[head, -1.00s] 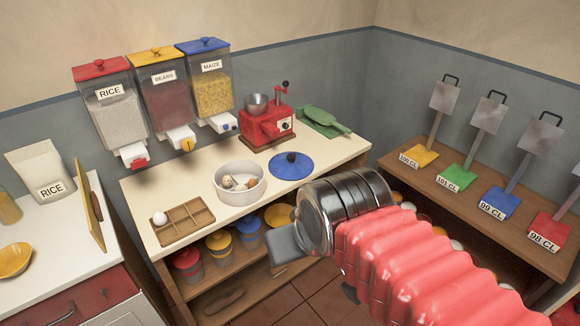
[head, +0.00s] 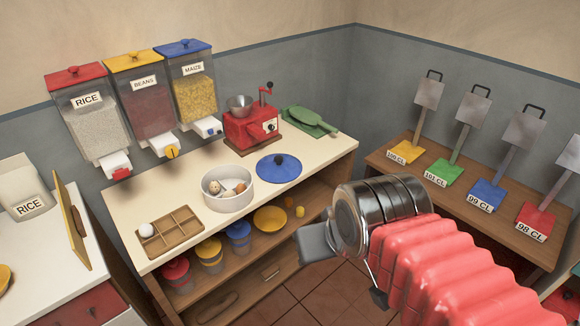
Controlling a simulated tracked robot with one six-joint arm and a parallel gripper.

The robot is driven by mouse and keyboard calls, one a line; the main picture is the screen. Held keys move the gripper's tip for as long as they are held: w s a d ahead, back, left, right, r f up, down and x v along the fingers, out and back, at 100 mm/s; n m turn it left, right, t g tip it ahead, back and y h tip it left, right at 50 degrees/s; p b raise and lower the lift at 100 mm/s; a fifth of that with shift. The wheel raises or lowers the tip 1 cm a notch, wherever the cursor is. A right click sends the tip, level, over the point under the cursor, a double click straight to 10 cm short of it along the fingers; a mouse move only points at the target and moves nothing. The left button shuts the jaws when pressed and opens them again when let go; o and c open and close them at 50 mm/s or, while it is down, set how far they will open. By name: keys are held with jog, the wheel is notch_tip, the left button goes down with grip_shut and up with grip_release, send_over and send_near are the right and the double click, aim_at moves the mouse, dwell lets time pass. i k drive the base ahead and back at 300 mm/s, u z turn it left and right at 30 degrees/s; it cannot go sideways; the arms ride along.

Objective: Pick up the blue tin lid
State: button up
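The blue tin lid (head: 266,172) is a round flat disc with a dark knob on top. It lies on the pale counter (head: 330,160), to the right of the white tin (head: 228,200) that holds several egg-like items. My gripper (head: 314,243) shows as a grey block at the end of my metal wrist and red ribbed arm. In the picture it is below and right of the lid, in front of the counter and apart from the lid. Its fingertips cannot be told apart, and nothing is seen held in it.
A red grinder (head: 250,130) and a green scoop tray (head: 312,123) stand behind the lid. A wooden divided tray (head: 170,232) with one egg is at the left. A yellow bowl (head: 270,219) and several lidded pots sit on the shelf below. Dispensers hang on the wall.

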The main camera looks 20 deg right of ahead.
aim_at(277, 168)
jog(key=z, duration=0.05)
jog(key=i, duration=0.85)
jog(key=z, duration=0.05)
